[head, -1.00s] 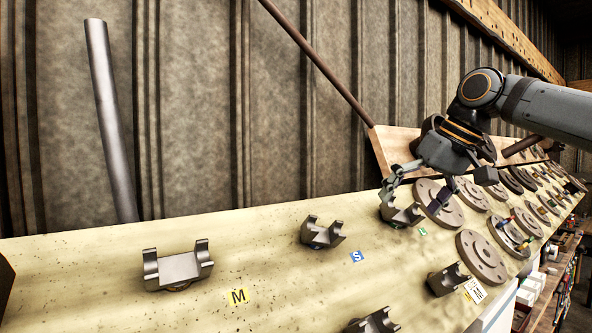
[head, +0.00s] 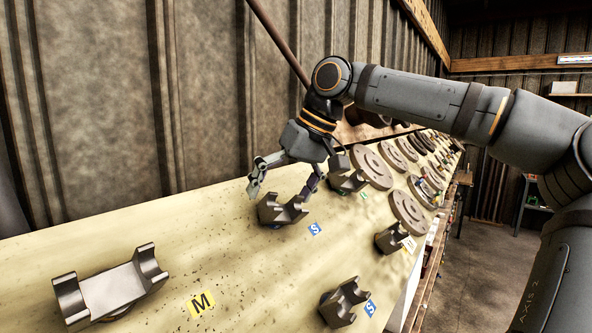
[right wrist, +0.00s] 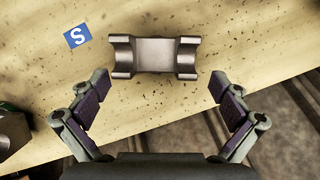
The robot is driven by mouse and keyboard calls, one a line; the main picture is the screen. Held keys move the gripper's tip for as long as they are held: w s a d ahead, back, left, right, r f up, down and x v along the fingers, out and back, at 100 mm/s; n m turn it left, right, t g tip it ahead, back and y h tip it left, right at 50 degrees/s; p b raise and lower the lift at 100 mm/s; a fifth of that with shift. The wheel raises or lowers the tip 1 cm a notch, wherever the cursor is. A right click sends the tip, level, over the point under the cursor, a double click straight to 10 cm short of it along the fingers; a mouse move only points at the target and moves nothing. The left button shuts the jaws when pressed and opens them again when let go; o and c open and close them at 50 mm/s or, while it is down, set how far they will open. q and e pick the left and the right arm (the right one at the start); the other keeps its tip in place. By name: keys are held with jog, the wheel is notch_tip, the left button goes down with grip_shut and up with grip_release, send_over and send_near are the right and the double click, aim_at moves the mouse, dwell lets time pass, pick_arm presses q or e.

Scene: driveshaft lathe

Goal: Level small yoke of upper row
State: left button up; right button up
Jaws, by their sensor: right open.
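The small yoke of the upper row (head: 282,210) is a dark grey metal piece with two curved arms, beside a blue S label (head: 315,229) on the sloping board (head: 225,245). In the head view it looks somewhat tilted; I cannot tell by how much. My right gripper (head: 282,187) is open and empty just above it, one finger to each side. In the right wrist view the yoke (right wrist: 155,57) lies ahead of the open fingertips (right wrist: 160,82), apart from them. My left gripper is not in view.
A larger yoke (head: 112,285) with a yellow M label (head: 201,304) lies to the left. Another yoke (head: 348,176) stands close behind my right gripper. Lower-row yokes (head: 344,302) sit nearer the board's front edge. Several round flanges (head: 372,166) lie further right.

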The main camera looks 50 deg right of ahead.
jog(key=shift+w+f, duration=0.35)
jog(key=shift+f, duration=0.4)
jog(key=shift+s+d+f, duration=0.1)
jog(key=shift+s+d, duration=0.05)
jog(key=shift+s, duration=0.35)
jog(key=shift+c, duration=0.4)
jog(key=shift+w, duration=0.25)
jog(key=c, duration=1.4)
jog(key=o, duration=0.8)
pick_arm(q)
jog(key=shift+d+r, duration=0.1)
jog(key=shift+r, duration=0.05)
pick_arm(e)
jog(key=c, duration=1.2)
